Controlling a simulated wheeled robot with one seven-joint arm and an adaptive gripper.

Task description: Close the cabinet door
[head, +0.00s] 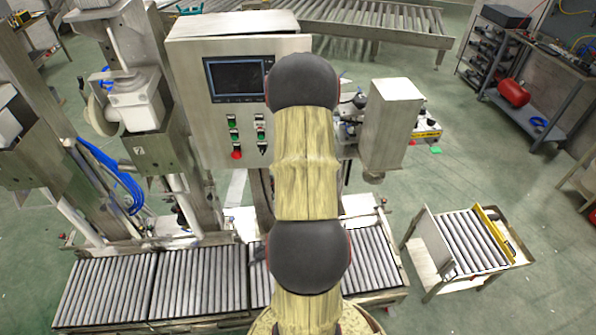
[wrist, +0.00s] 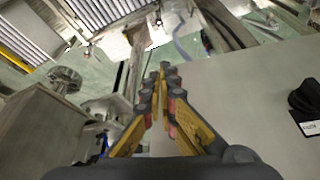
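The metal control cabinet (head: 195,75) stands at the upper middle of the head view. Its front panel carries a dark screen (head: 236,78) and several coloured buttons. My arm covers its right part, and I cannot tell there whether the door is ajar. In the wrist view a plain grey panel (wrist: 240,95) fills the right side; it looks like part of the cabinet, but I cannot tell which. My gripper (wrist: 162,68) shows in the wrist view with its fingertips together and nothing visible between them. It is hidden behind my arm in the head view.
A roller conveyor (head: 200,283) runs along the front. A grey box-shaped unit (head: 392,125) stands right of the cabinet. A small roller cart (head: 470,240) is at the right. Blue hoses (head: 120,175) hang at the left.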

